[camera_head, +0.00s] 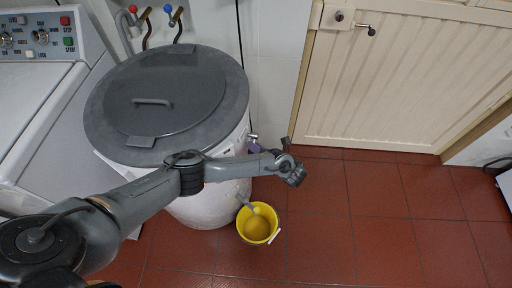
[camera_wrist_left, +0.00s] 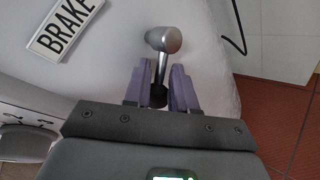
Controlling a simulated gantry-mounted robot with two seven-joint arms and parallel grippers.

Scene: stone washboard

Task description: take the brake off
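I cannot tell whether either finger touches the stem. In the head view the left gripper (camera_head: 254,147) is at the drum's right side, mostly hidden behind my wrist. My right gripper is not in view.
A yellow bucket (camera_head: 258,226) stands on the red tile floor below a spout. The drum's round grey lid (camera_head: 190,100) is shut. A white control-panel machine (camera_head: 35,120) is at left, a cream door (camera_head: 400,75) at right.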

